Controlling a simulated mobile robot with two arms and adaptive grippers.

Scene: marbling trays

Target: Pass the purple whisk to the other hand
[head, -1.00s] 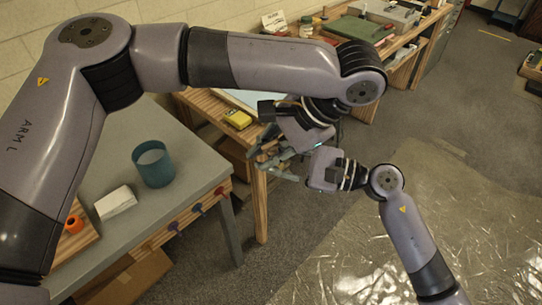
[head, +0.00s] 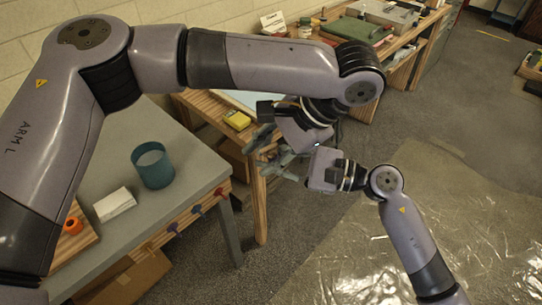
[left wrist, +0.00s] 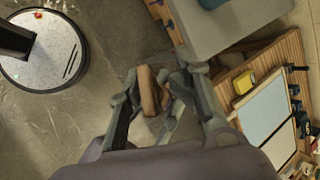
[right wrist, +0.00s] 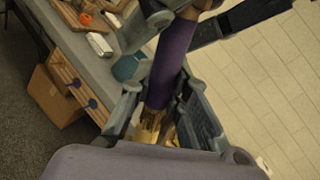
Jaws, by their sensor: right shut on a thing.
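The purple whisk's handle (right wrist: 172,62) runs between the fingers of my right gripper (right wrist: 160,95) in the right wrist view, with gold wires (right wrist: 148,126) below it. My right gripper is shut on the whisk. My left gripper (left wrist: 157,88) has its fingers spread in the left wrist view. A tan handle end (left wrist: 149,91) shows in the gap between them, and the left fingers look apart from it. In the head view my left gripper (head: 258,152) and right gripper (head: 287,166) meet closely, and the whisk is too hidden there to make out.
A grey table (head: 195,135) at left holds a teal cup (head: 153,172), a white block (head: 114,205) and an orange item (head: 73,225). A wooden bench behind my left gripper carries a yellow item (head: 238,120). Open floor lies at right, partly under clear sheeting (head: 335,262).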

